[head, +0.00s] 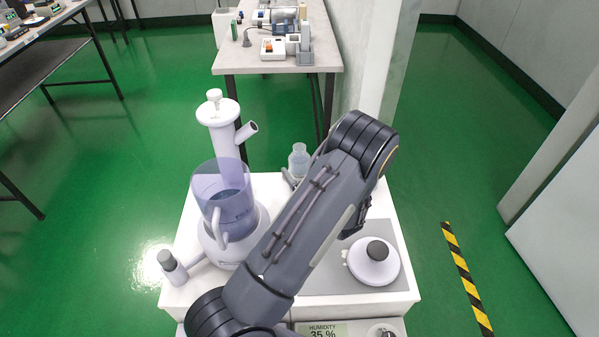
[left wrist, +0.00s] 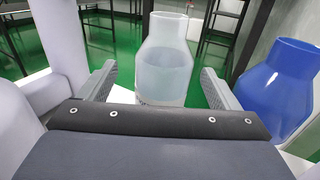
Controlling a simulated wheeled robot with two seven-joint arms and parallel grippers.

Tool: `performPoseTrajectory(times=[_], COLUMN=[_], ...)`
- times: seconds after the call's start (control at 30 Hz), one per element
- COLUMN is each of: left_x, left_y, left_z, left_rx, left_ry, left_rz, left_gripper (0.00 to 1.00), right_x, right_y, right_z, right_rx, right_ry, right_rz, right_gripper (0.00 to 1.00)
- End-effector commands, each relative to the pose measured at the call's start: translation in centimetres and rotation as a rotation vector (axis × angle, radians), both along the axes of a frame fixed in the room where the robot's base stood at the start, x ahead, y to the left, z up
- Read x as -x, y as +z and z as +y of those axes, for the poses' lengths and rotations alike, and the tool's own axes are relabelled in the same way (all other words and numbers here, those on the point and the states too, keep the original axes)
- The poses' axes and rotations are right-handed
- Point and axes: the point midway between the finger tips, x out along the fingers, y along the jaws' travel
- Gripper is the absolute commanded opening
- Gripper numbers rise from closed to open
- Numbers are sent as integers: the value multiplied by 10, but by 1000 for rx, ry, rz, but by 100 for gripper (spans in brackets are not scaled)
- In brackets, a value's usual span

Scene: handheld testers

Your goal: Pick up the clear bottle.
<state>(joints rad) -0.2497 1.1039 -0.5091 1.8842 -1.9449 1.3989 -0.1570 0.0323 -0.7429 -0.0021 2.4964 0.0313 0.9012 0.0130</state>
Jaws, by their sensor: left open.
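The clear bottle (head: 299,161) stands upright near the back of the white bench top, partly hidden by my left arm. In the left wrist view the clear bottle (left wrist: 165,68) has a narrow neck, wide shoulders and pale liquid inside. My left gripper (left wrist: 158,82) is open, with one finger on each side of the bottle in that view and a visible gap to each side. I cannot tell how far the bottle is between the fingers. In the head view the gripper is mostly hidden behind my forearm. My right gripper is not in view.
A blue bottle (left wrist: 285,88) stands close to the right finger. A white device with a clear bluish vessel (head: 222,205) stands left of my arm. A round white lidded item (head: 374,262) is on the grey plate at right. A table (head: 235,62) with instruments stands behind.

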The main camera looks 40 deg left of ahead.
Motion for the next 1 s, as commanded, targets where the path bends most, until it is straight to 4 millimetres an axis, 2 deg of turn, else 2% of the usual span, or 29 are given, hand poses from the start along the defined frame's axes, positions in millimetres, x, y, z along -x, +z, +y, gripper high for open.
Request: performPoseTrajectory(times=[0.33,0.67,1.0], left_x=[-21,-24,-24], left_y=[-1,0,0], left_z=[40,47,46], left_rx=[1,1,1], left_ry=[4,1,1], left_rz=[-3,-1,-1], left_gripper=[84,84,40], right_x=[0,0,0], right_y=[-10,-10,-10], right_z=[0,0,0], right_rx=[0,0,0], right_ry=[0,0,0], right_rz=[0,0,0], right_gripper=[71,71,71])
